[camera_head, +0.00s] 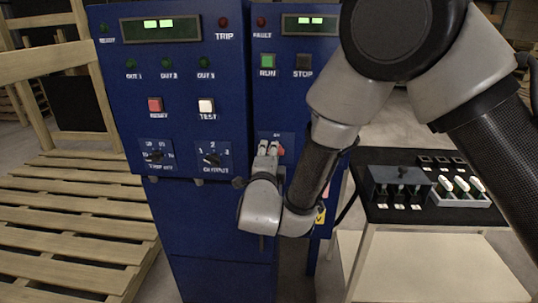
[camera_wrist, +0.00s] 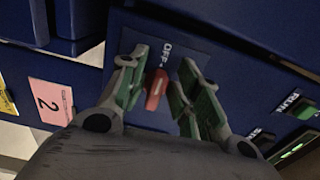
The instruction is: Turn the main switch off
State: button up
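The main switch has a red handle (camera_wrist: 157,89) on a dark blue plate, with an OFF label beyond its upper end in the wrist view. The handle's long axis runs roughly toward that label; I cannot tell which end is the pointer. My gripper (camera_wrist: 161,66) is open, with one green-padded finger on each side of the handle and narrow gaps visible. In the head view my gripper (camera_head: 268,150) is at the lower part of the right cabinet panel (camera_head: 295,95) and hides most of the switch; only a bit of red shows.
Above the switch are a green RUN button (camera_head: 268,62) and a dark STOP button (camera_head: 303,62). The left cabinet (camera_head: 180,75) carries rotary knobs close by. A cart (camera_head: 425,215) with small parts stands at right; wooden pallets (camera_head: 75,225) lie at left.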

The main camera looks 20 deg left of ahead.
jog(key=v, duration=1.2)
dwell(0.4)
